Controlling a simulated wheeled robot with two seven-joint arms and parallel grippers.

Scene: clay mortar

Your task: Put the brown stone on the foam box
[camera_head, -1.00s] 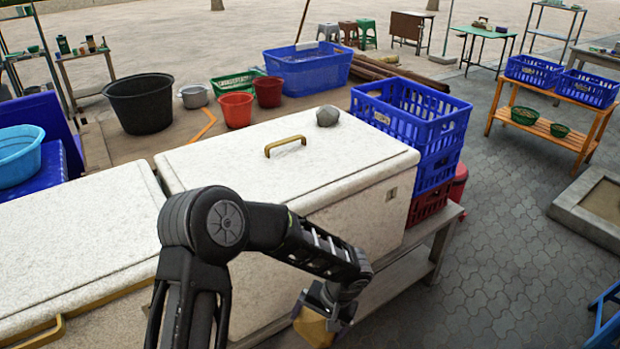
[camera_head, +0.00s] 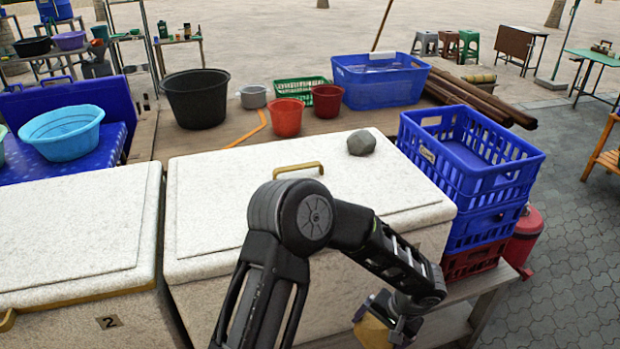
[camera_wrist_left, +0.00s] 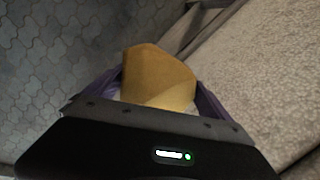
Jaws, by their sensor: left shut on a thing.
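The brown stone (camera_wrist_left: 158,78) is a faceted yellow-brown block, held between the fingers of my left gripper (camera_wrist_left: 160,98) in the left wrist view. In the head view the stone (camera_head: 374,333) shows at the lower edge, partly cut off, with my left gripper (camera_head: 385,318) shut on it. They are in front of the foam box (camera_head: 225,215), below the level of its lid. The foam box is white and speckled, with a closed lid and a brass handle (camera_head: 299,169). A grey stone (camera_head: 361,143) rests on the lid's far right part. My right gripper is not in view.
A second white box (camera_head: 70,235) stands at left. Stacked blue crates (camera_head: 470,155) stand right of the foam box. Behind are a black tub (camera_head: 196,100), red pots (camera_head: 286,118) and a blue bin (camera_head: 380,85). The lid is clear around the handle and grey stone.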

